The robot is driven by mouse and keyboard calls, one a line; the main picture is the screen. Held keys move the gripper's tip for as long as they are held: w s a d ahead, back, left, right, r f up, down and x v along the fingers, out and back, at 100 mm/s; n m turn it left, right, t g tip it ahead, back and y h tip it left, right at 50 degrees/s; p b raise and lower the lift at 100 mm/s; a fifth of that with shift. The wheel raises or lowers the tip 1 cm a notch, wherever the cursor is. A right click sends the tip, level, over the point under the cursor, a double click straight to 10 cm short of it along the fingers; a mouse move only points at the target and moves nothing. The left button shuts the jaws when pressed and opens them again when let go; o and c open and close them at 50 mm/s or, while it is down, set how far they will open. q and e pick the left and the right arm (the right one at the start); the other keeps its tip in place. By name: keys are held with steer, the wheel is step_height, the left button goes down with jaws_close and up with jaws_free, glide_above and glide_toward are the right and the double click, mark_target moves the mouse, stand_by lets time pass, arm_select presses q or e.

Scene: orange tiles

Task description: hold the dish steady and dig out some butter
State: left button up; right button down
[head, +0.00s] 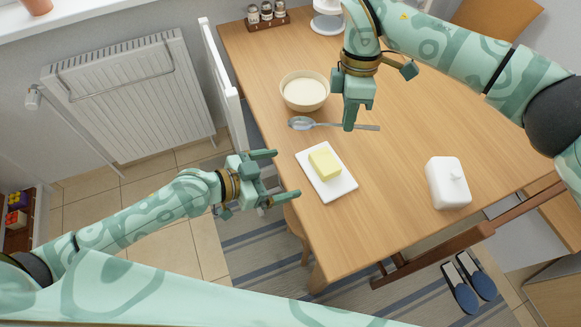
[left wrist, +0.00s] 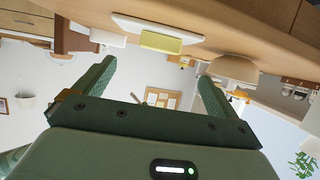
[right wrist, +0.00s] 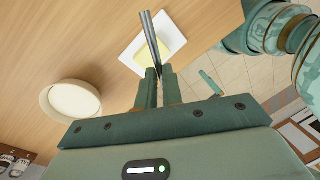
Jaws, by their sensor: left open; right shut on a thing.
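A white rectangular butter dish (head: 341,188) lies on the wooden table near its left edge, with a yellow block of butter (head: 324,164) on it. My left gripper (head: 273,176) is open and empty, off the table edge just left of the dish; the left wrist view also shows the butter (left wrist: 161,42) ahead of its fingers. My right gripper (head: 348,127) is shut on the handle of a metal spoon (head: 301,123). The spoon is behind the dish, its bowl pointing left. In the right wrist view the handle (right wrist: 150,38) crosses in front of the dish (right wrist: 133,50).
A cream bowl (head: 305,92) stands behind the spoon. A white lidded cover (head: 448,183) sits to the right on the table. The middle right of the table is clear.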

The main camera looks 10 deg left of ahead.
mark_target(316, 166)
arm_select(q)
steer(key=x, duration=1.1)
steer(key=shift+w+d, duration=0.1)
steer(key=c, duration=1.4)
stand_by(0.6)
